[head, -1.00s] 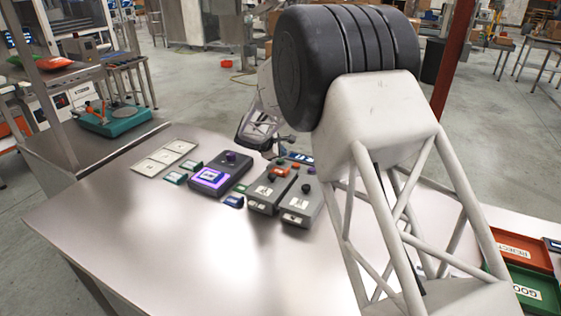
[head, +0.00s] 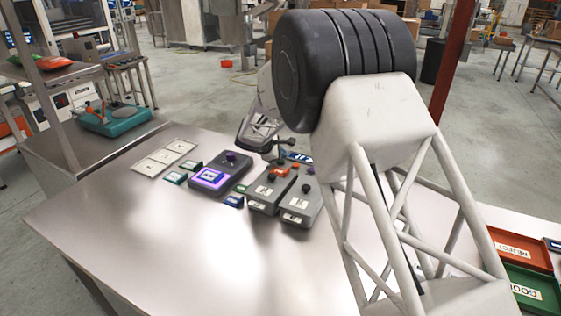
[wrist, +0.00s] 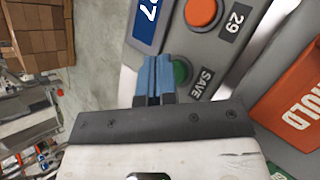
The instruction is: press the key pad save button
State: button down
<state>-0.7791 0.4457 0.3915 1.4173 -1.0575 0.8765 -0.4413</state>
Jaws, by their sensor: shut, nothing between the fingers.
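In the wrist view the key pad (wrist: 212,45) is a grey panel with a green button (wrist: 181,70) beside a SAVE label (wrist: 201,84). An orange button (wrist: 201,12) with the label 29 is farther up the same panel. My gripper (wrist: 153,64) has blue fingertips that are shut and empty. The tips lie just left of the green button in the picture and overlap its left edge. Whether they touch the panel I cannot tell. In the head view my arm hides most of the gripper.
An orange HOLD tray (wrist: 291,112) lies right of the key pad in the wrist view. In the head view a dark device with a purple-lit display (head: 212,178) and grey boxes with knobs (head: 301,206) stand on the table. The table's front (head: 170,240) is clear.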

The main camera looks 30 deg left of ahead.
jog(key=shift+s+d+f, duration=0.15)
jog(key=shift+f, duration=0.85)
dwell(0.7)
jog(key=shift+r, duration=1.35)
jog(key=shift+r, duration=2.45)
